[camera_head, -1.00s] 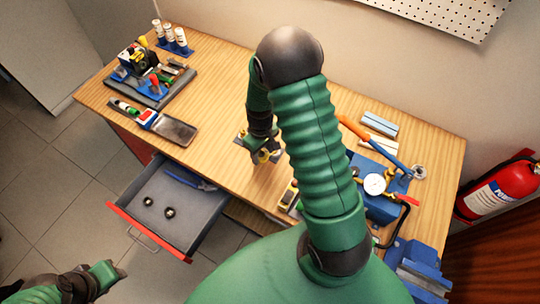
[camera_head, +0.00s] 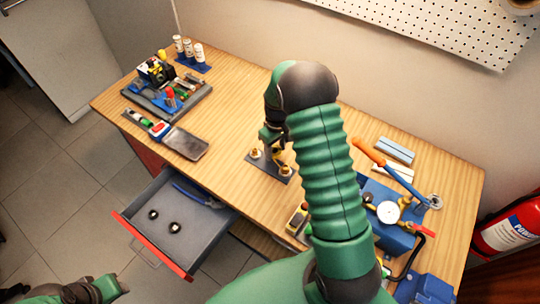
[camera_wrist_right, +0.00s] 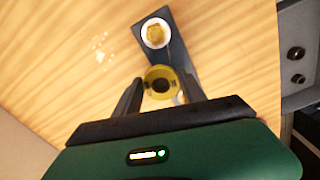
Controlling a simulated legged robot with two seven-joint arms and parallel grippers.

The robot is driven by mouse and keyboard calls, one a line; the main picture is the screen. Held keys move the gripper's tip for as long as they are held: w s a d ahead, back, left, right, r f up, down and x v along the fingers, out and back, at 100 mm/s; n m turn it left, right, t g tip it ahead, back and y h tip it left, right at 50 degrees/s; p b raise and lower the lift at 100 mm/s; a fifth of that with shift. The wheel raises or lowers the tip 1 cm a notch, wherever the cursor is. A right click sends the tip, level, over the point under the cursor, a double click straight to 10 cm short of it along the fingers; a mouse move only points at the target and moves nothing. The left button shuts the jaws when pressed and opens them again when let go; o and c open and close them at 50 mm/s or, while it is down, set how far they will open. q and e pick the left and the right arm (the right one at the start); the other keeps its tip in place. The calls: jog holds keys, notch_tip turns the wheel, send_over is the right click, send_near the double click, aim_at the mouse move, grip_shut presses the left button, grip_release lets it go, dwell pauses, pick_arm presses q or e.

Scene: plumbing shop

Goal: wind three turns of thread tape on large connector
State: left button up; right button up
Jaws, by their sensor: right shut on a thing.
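A small dark plate (camera_head: 268,167) lies mid-table with two brass connectors, one at its left (camera_head: 256,154) and one at its right (camera_head: 285,170). In the right wrist view one connector (camera_wrist_right: 155,34) stands on the plate (camera_wrist_right: 172,47) with white around it. I cannot tell which is the large one. My right gripper (camera_head: 274,138) is shut on a yellow ring (camera_wrist_right: 160,80), seemingly the tape roll, over the plate's near part in the wrist view; a pale part shows beside it. Loose tape cannot be made out. My left gripper (camera_head: 112,287) is low at the left, away from the table; its jaws are unclear.
An open drawer (camera_head: 222,218) holds a blue-handled tool and two dark round pieces. A blue gauge unit (camera_head: 385,238) with an orange-and-blue lever stands at the right. A tray (camera_head: 190,106) of parts sits far left. The table's middle behind the plate is clear.

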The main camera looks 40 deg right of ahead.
jog(key=d, duration=0.1)
jog(key=s+d, duration=0.1)
jog(key=d, duration=0.1)
jog(key=shift+s+d, duration=0.2)
jog(key=shift+d, duration=0.05)
jog(key=s, duration=0.2)
jog(key=s+d, duration=0.1)
jog(key=s+d+p, duration=0.1)
jog(key=s, duration=0.1)
jog(key=shift+s+r, duration=0.1)
jog(key=shift+s, duration=0.25)
jog(key=s, duration=0.1)
jog(key=s+a, duration=0.1)
jog(key=s+p, duration=0.1)
jog(key=shift+s+a, duration=0.15)
jog(key=shift+a, duration=0.15)
jog(key=a, duration=0.1)
jog(key=s+a, duration=0.1)
jog(key=a, duration=0.1)
jog(key=a+p, duration=0.1)
jog(key=a, duration=0.1)
jog(key=shift+s, duration=0.35)
jog(key=shift+a, duration=0.4)
